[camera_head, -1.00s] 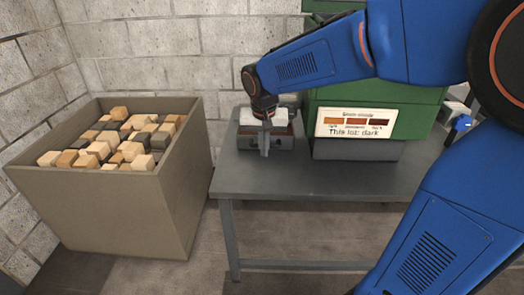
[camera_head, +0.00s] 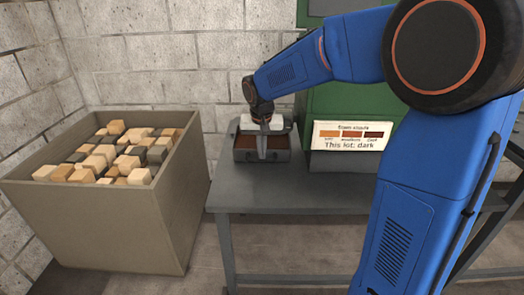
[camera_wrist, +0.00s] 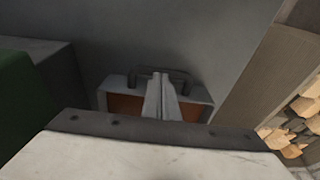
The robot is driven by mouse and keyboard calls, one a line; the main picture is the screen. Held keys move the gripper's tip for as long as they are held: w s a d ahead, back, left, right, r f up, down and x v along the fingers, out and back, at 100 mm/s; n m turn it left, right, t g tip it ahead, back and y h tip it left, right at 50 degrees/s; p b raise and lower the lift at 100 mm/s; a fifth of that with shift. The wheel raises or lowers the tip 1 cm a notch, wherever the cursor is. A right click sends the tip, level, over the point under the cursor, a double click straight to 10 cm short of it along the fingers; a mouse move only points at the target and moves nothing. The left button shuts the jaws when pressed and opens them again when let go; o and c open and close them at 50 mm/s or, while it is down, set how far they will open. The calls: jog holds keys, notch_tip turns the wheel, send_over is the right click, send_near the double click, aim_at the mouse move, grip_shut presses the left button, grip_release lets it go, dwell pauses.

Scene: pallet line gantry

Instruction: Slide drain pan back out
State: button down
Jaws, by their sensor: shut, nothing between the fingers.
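The drain pan (camera_head: 244,155) is a shallow grey tray with a reddish-brown inside, on the grey table at the left of the green machine. In the wrist view, the drain pan (camera_wrist: 203,98) shows partly, with a dark bar handle (camera_wrist: 183,76) along its far side. My gripper (camera_head: 263,156) points down at the pan's front wall, its fingers together and empty. In the wrist view, the gripper (camera_wrist: 160,76) has its fingertips over the middle of the handle. I cannot tell whether they touch it. The pan's middle is hidden behind the fingers.
The green machine (camera_head: 320,105) with a sign reading "This lot: dark" (camera_head: 347,136) stands right of the pan. A large bin (camera_head: 110,220) of wooden blocks stands left of the table (camera_head: 300,195). The table front is bare. A block wall is behind.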

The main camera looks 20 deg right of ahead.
jog(key=shift+f, duration=0.15)
jog(key=s+a, duration=0.1)
jog(key=s, duration=0.3)
jog(key=s+a, duration=0.2)
jog(key=s, duration=0.2)
jog(key=s+a, duration=0.1)
jog(key=s, duration=0.4)
jog(key=shift+a, duration=0.15)
jog(key=shift+w, duration=0.1)
dwell(0.5)
jog(key=shift+v, duration=0.85)
jog(key=shift+w, duration=0.35)
